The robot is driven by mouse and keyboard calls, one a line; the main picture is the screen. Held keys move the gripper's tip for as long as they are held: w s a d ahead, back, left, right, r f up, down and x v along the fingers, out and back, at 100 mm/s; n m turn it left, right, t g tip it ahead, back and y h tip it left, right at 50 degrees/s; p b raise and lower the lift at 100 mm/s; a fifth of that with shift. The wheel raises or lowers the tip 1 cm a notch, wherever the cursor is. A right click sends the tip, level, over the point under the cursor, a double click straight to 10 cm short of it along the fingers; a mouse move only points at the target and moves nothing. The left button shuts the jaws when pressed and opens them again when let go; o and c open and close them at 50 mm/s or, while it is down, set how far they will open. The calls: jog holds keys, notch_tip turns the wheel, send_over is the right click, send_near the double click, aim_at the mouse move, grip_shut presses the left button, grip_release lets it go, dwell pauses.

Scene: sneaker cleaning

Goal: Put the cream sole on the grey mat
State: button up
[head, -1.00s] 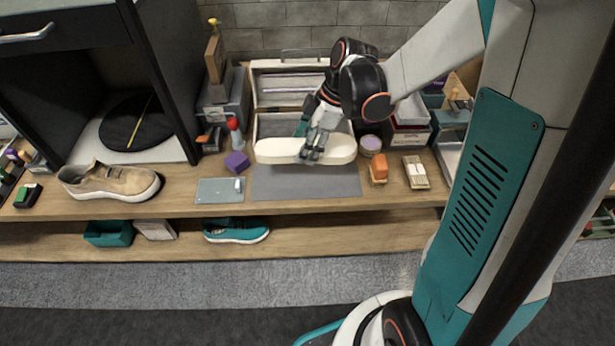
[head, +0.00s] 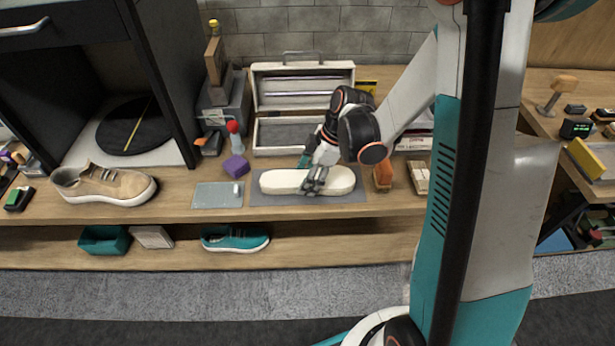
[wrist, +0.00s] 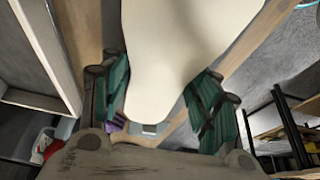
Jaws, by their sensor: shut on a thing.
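The cream sole (head: 283,181) lies level, long side across the picture, over the grey mat (head: 257,200) in the head view. The mat shows as a strip around the sole, mostly along its front. I cannot tell whether the sole touches the mat. My gripper (head: 314,186) comes down from behind and is shut across the sole, right of its middle. In the wrist view the sole (wrist: 175,45) fills the upper middle, between the teal fingers of my gripper (wrist: 160,98).
An open cream toolbox (head: 303,85) stands behind the mat. A tan sneaker (head: 105,184) stands far left.

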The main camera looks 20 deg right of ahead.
jog(key=shift+f, duration=0.15)
jog(key=o, duration=1.1)
jog(key=shift+o, duration=0.2)
jog(key=p+v, duration=0.4)
jog(key=v, duration=0.8)
